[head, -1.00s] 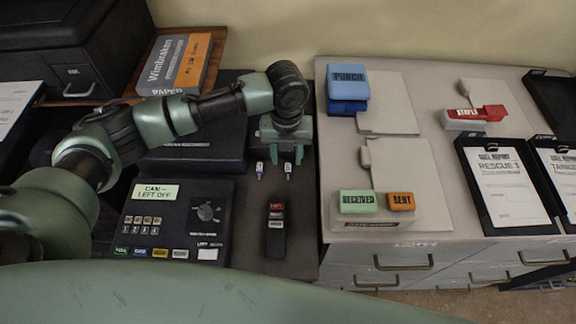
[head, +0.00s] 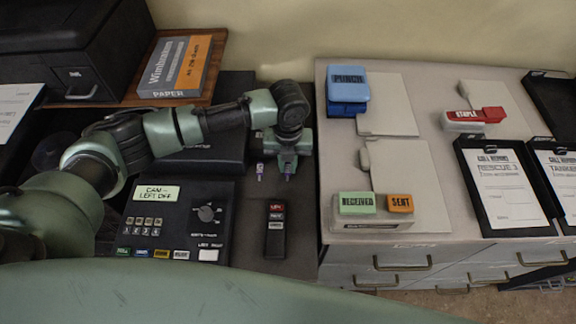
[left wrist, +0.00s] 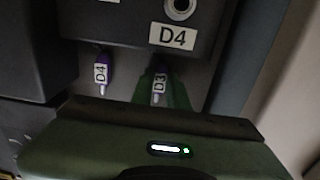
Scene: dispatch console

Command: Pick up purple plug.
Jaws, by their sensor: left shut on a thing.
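Two small white-and-purple plugs are at the back of the dark desk. In the left wrist view, one is labelled D4 (left wrist: 101,72) and the other D3 (left wrist: 159,86). My left gripper (head: 287,167) is shut on the D3 plug, whose purple top shows between the green fingers in the left wrist view. In the head view the fingers hide most of that plug. The D4 plug (head: 260,170) stands free, just left of the gripper. My right gripper is not in view.
A D4 label (left wrist: 173,36) sits under a round socket (left wrist: 180,8) on a dark panel. A black console (head: 170,215) with a dial and a black handset-like block (head: 275,230) are nearer me. A grey cabinet top (head: 440,215) with stamps and clipboards is at the right.

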